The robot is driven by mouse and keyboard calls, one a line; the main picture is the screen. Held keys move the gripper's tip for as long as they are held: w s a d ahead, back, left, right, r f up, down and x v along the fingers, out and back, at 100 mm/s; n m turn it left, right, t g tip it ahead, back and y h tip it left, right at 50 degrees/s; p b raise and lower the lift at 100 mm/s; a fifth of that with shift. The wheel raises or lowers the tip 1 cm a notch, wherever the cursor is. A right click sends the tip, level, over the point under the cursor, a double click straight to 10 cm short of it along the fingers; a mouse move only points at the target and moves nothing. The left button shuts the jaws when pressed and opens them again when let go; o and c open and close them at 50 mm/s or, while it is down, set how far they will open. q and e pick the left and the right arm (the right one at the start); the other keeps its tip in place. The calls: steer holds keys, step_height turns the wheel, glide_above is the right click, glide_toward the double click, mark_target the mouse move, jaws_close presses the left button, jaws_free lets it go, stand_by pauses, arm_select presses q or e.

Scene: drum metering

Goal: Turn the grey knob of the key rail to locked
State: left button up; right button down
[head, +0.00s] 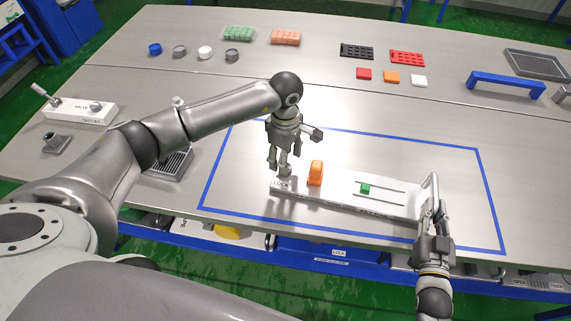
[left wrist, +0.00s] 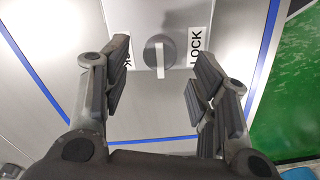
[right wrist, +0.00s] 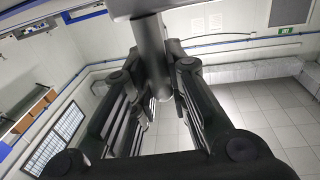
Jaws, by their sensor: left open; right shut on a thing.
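The key rail (head: 340,196) is a long white block on the table inside the blue outline. It carries an orange piece (head: 315,173), a green slider (head: 365,188) and a metal handle (head: 432,187) at its right end. The grey knob (left wrist: 159,52) is at its left end, mostly hidden in the head view. A light pointer strip on it stands upright in the left wrist view, between a LOCK label (left wrist: 196,48) and a partly covered label. My left gripper (head: 279,167) is open above the knob, fingers on either side, apart from it. My right gripper (head: 432,212) is shut on the handle.
A white block with a lever (head: 80,111) and a dark grate (head: 168,164) lie at the left. Coloured caps, trays and a blue handle (head: 506,83) stand along the back. The table inside the outline behind the rail is clear.

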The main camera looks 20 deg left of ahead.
arm_select(q)
steer(key=shift+f, duration=1.95)
steer(key=c, duration=1)
